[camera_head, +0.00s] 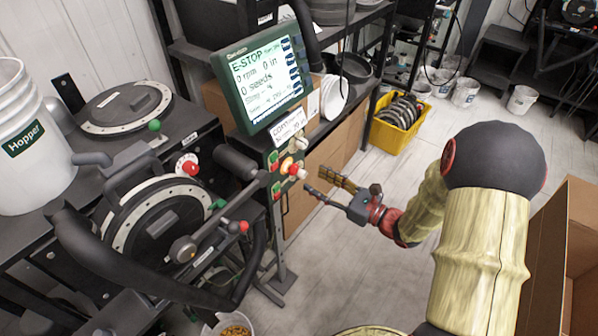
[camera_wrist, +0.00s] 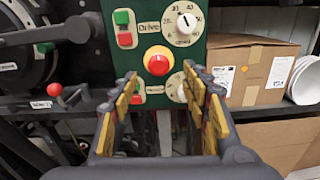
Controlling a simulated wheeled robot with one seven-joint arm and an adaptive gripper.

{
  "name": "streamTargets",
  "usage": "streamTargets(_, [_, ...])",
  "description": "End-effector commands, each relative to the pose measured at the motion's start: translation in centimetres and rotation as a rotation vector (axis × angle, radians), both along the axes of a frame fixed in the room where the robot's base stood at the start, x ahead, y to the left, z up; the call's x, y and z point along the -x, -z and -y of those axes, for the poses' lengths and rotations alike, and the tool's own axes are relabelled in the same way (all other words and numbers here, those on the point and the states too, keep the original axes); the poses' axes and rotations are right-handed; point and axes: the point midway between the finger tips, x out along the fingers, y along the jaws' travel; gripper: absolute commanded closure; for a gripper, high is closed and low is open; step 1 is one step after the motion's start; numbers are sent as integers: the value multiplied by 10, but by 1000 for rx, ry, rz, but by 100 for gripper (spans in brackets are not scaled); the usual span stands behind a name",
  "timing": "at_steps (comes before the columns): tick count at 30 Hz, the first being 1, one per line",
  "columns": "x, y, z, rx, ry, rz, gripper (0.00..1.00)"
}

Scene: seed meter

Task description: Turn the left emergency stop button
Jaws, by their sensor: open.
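A red emergency stop button with a yellow collar (camera_wrist: 158,60) sits on the green control panel (camera_wrist: 143,22), near the upper middle of the wrist view. It also shows in the head view (camera_head: 287,165), below the display. It is the only such button I can make out. My gripper (camera_head: 313,181) is open and empty, to the right of the panel and apart from it. In the wrist view, its two yellow-padded fingers (camera_wrist: 158,95) stand apart below and to either side of the button. I see no contact. The right finger partly hides the lower dial.
A green and red switch (camera_wrist: 124,28) and a white dial (camera_wrist: 185,23) sit close above the button. The display (camera_head: 265,78) is above the panel. A cardboard box (camera_wrist: 258,73) stands to the right. A black seed meter (camera_head: 155,220) stands left.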

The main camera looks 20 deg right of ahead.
Motion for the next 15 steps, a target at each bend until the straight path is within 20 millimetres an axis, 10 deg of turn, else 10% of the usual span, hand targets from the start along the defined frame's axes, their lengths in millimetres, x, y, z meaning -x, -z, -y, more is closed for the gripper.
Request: streamTargets(15, [-52,2,-40,2,-7,-4,53])
